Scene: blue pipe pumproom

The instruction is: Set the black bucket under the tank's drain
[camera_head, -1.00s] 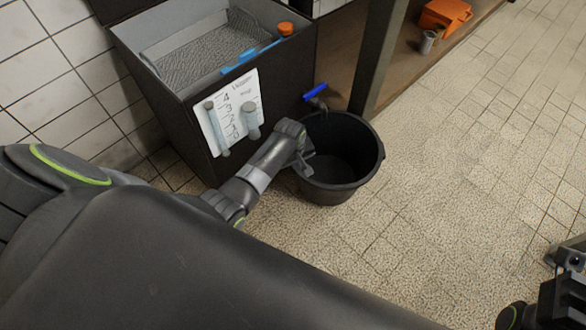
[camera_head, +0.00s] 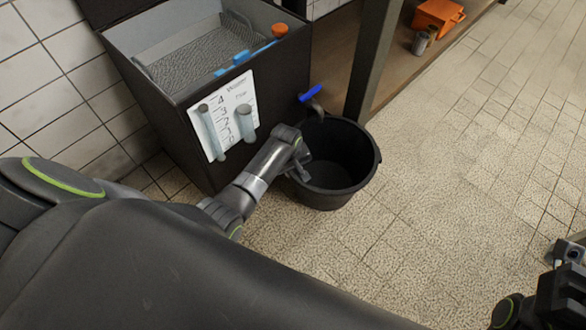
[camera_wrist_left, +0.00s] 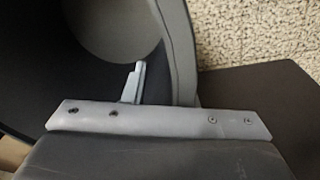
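The black bucket (camera_head: 360,176) is upright, empty as far as I see, beside the dark tank (camera_head: 180,140). I cannot tell whether its base touches the floor. The drain's blue handle (camera_head: 310,93) and short spout are at the bucket's far left rim; the spout's end overlaps that rim in the head view. My left gripper (camera_head: 303,168) is at the bucket's near left rim. In the left wrist view one finger shows inside the bucket (camera_wrist_left: 181,40), with the wall between the fingers; the other finger is hidden. My right gripper (camera_head: 566,252) is at the right edge, partly cut off.
A dark post (camera_head: 374,60) stands just behind the bucket. A brown shelf (camera_head: 400,70) behind it holds an orange box (camera_head: 438,15) and a small grey cup (camera_head: 420,43). A white sheet with two tubes is on the tank's front. The tiled floor (camera_head: 470,180) to the right is clear.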

